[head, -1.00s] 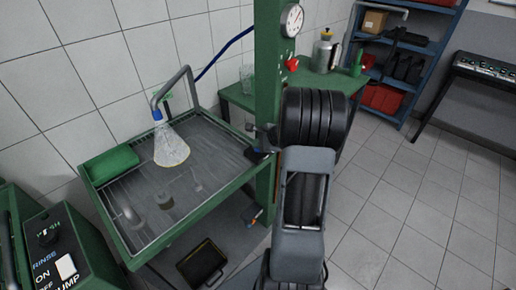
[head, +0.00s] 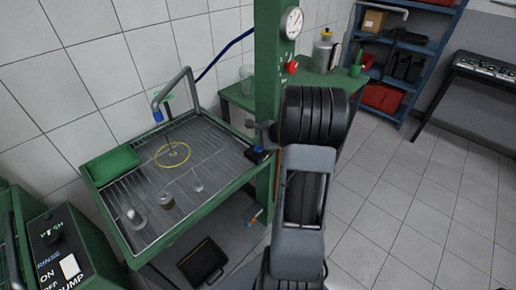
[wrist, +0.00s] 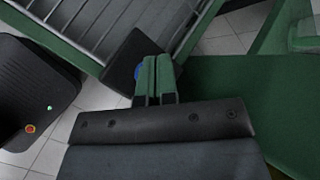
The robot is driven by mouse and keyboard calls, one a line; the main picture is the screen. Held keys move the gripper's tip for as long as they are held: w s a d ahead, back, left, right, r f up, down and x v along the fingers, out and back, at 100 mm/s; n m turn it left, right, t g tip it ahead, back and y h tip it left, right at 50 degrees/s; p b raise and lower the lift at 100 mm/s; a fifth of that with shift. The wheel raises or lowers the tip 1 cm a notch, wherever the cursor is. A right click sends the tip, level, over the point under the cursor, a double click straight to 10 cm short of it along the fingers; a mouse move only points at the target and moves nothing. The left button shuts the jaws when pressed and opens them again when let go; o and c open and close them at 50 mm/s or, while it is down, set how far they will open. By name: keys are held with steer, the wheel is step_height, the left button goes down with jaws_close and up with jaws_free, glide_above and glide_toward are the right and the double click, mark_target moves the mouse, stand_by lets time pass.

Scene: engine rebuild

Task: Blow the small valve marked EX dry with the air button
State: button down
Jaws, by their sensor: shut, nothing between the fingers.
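My gripper (wrist: 158,80) is shut and empty, its green fingers together in the wrist view. They are over a black box (wrist: 128,55) with a blue button (wrist: 138,72), partly hidden behind the fingers; I cannot tell whether they touch it. In the head view the box (head: 254,156) sits at the right edge of the tray. A thin valve (head: 171,146) stands inside a yellow ring (head: 188,154) on the tray, below the blue-tipped air nozzle (head: 157,113). Another small valve-like part (head: 198,186) is nearer. No EX marking is readable.
The green-rimmed slatted tray (head: 130,239) also holds a green block (head: 110,164), a short cylinder (head: 166,201) and a pale metal part (head: 136,220). A green post (head: 268,75) with a gauge rises beside my arm. Floor is free at right.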

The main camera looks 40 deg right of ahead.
mark_target(258, 149)
steer(key=shift+r, duration=0.15)
steer(key=shift+r+p, duration=1.85)
steer(key=shift+r, duration=0.5)
stand_by(0.8)
